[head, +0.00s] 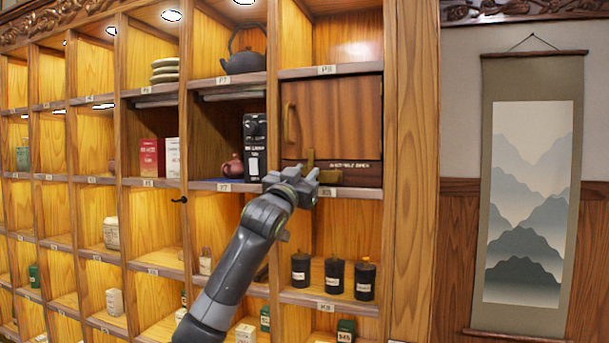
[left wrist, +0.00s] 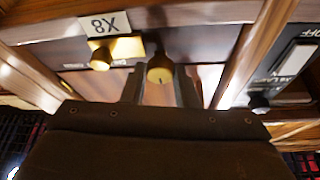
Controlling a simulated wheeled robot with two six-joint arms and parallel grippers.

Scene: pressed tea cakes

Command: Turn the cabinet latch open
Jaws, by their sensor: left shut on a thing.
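The wooden cabinet door (head: 345,112) is closed in the right column of the shelf wall, with a tall brass handle (head: 288,124) on its left side. A brass latch (head: 310,157) shows at the door's lower edge, partly hidden by my gripper. My left gripper (head: 308,180) is at the latch. In the left wrist view my left gripper (left wrist: 159,88) is shut, with a round brass latch end (left wrist: 160,69) between its two fingers. Another brass knob on a plate (left wrist: 102,56) is beside it, apart from the fingers. My right gripper is in neither view.
A dark strip with lettering (head: 352,166) is below the door. A black box (head: 255,145) and a reddish teapot (head: 233,167) stand in the bay to the left. Several dark canisters (head: 335,275) stand on the shelf below. A dark kettle (head: 243,55) is up left.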

